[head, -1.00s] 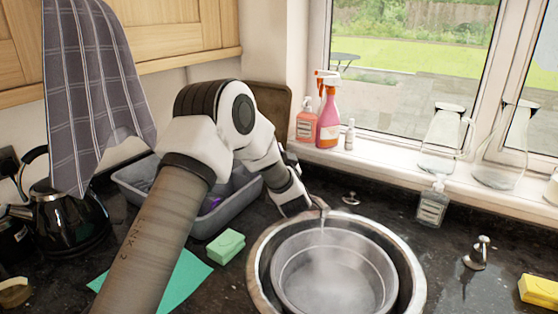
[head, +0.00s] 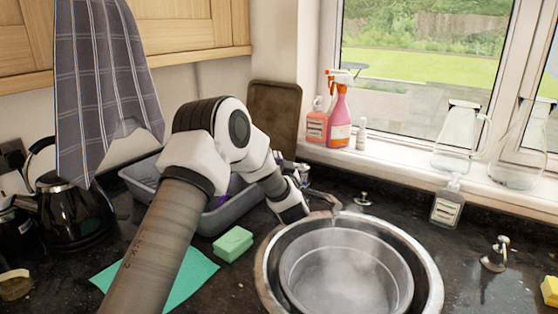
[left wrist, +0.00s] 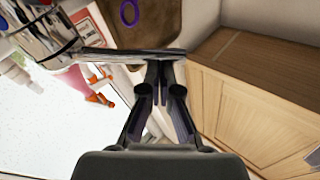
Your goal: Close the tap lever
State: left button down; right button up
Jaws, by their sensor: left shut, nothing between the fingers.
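The metal tap (head: 325,197) stands behind the sink, its curved spout over a round metal pot (head: 345,270). Pale mist shows in the pot; I cannot tell clearly whether a thin stream falls. My left gripper (head: 292,210) is beside the tap, to the left of the spout, and mostly hides the tap's body and lever. In the left wrist view the two fingers (left wrist: 161,72) are shut together and empty. A grey metal bar (left wrist: 125,58) crosses right at the fingertips; I cannot tell if it touches them. My right gripper is out of view.
A grey dish tub (head: 225,215) stands behind my left arm. A green sponge (head: 233,243) lies left of the sink (head: 262,280). Spray bottles (head: 339,117) stand on the sill. A black kettle (head: 72,215) is at the left. Counter right of the sink is mostly free.

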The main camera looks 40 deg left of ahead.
pick_arm(q)
jog(key=shift+s+a+f, duration=0.15)
jog(key=shift+s+f, duration=0.05)
jog(key=shift+f, duration=0.1)
